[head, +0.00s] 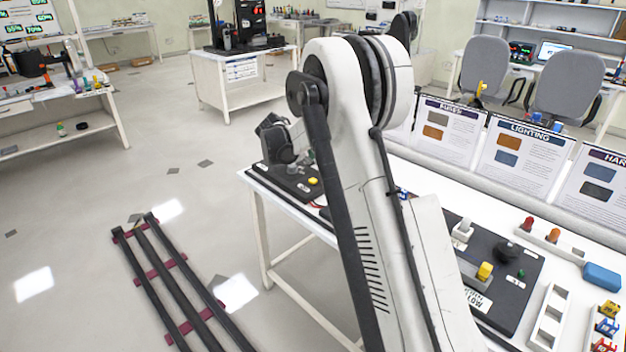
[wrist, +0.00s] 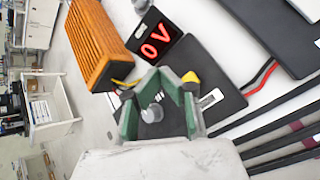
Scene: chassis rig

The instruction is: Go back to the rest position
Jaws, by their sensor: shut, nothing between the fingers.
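My gripper (wrist: 158,76) shows in the wrist view with its green-padded fingers shut and nothing between them. It is over a black board (wrist: 215,75) with a yellow button and a grey knob (wrist: 152,113). The knob shows in the gap behind the fingertips; I cannot tell how far below it lies. In the head view my large white arm rises across the middle and bends down towards the far end of the white workbench. The gripper is largely hidden behind it there.
In the wrist view an orange ribbed block (wrist: 96,42) and a red-digit display (wrist: 157,38) lie near the gripper. In the head view a board with a yellow button (head: 485,271), a white tray (head: 549,318) and signs (head: 520,150) are right of my arm. Floor rails (head: 165,265) run left.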

